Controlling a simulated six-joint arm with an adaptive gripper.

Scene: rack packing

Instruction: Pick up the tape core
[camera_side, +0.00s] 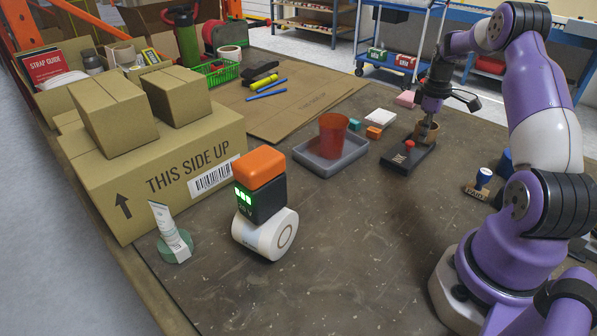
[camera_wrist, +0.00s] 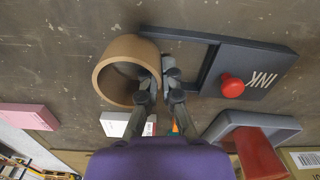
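The tape core (camera_wrist: 106,65) is a brown cardboard ring. In the wrist view it lies at upper left, close beside the ink pad's dark tray. In the side view the core (camera_side: 430,129) is at the right, partly hidden by the gripper above it. My gripper (camera_wrist: 160,82) is down at the core's near right wall. One finger appears to be inside the ring and the other outside it. The fingers are close together around the wall, but I cannot tell whether they press on it. In the side view my gripper (camera_side: 428,112) points downward.
The ink pad (camera_side: 395,164) with a red knob is right beside the core. A grey tray (camera_side: 344,165) with a red cup (camera_side: 332,136) stands left of it. Small blocks (camera_side: 374,132) and a stamp (camera_side: 478,186) are nearby. A large carton (camera_side: 150,200) stands at left.

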